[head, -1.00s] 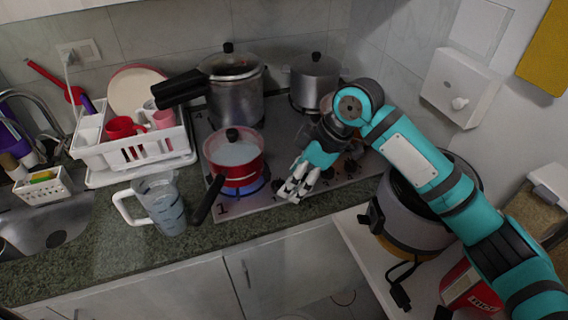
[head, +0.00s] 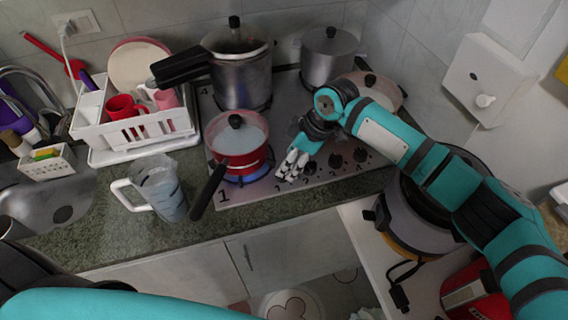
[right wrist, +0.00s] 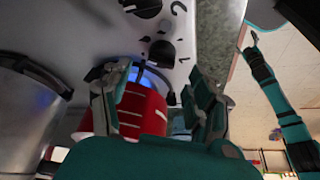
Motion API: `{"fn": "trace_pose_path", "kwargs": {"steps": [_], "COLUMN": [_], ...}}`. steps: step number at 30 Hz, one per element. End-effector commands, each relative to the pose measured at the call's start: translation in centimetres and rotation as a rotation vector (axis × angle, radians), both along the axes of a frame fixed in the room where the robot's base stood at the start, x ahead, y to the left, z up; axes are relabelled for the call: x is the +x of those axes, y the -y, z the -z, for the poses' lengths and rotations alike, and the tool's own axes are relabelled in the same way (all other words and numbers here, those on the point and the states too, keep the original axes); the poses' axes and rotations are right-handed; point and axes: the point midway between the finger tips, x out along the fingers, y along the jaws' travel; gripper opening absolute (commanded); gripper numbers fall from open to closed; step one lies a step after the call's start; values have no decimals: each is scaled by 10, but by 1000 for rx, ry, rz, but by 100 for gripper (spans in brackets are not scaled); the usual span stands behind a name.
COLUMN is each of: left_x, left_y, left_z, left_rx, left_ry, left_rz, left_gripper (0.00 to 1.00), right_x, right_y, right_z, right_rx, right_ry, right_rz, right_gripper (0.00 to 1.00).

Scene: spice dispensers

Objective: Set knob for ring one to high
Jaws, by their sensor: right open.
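Several black knobs sit in a row on the steel hob (head: 232,194) in the head view. One knob (head: 309,167) is just right of my right gripper (head: 291,166). Ring one is marked "1" and carries a red pot (head: 237,158) with a blue flame under it. My right gripper is open, low over the hob's front, between the pot and the visible knobs. In the right wrist view its fingers (right wrist: 158,100) are spread, with the red pot (right wrist: 140,112) behind and a knob (right wrist: 162,51) beyond.
The red pot's black handle (head: 208,192) points toward the front edge, left of my right gripper. A pressure cooker (head: 243,72) and another pot (head: 328,57) stand behind. A measuring jug (head: 160,190) stands left. A rice cooker (head: 412,222) sits under my right arm.

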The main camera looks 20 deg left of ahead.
Motion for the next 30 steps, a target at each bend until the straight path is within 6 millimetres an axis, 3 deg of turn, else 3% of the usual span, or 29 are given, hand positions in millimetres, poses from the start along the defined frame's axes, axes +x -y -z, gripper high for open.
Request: {"fn": "trace_pose_path", "kwargs": {"steps": [2,5,14,19,30], "left_x": [15,18,-12,-15,1], "left_y": [1,1,-1,-1,1], "left_z": [-6,-8,-7,-6,-8], "left_rx": [-2,-3,2,2,-1], "left_ry": [24,27,-19,-24,1], "left_rz": [0,0,0,0,-1], "left_gripper": [77,77,77,77,77], "right_x": [-1,-1,-1,-2,-1], "right_y": [-6,-11,-17,-17,-17], "right_z": [12,26,41,41,40], "right_rx": [-1,-1,0,0,0], "right_ry": [-2,-1,2,1,1], "right_rz": [-1,1,1,-1,-1], "right_gripper": [60,60,60,60,13]}}
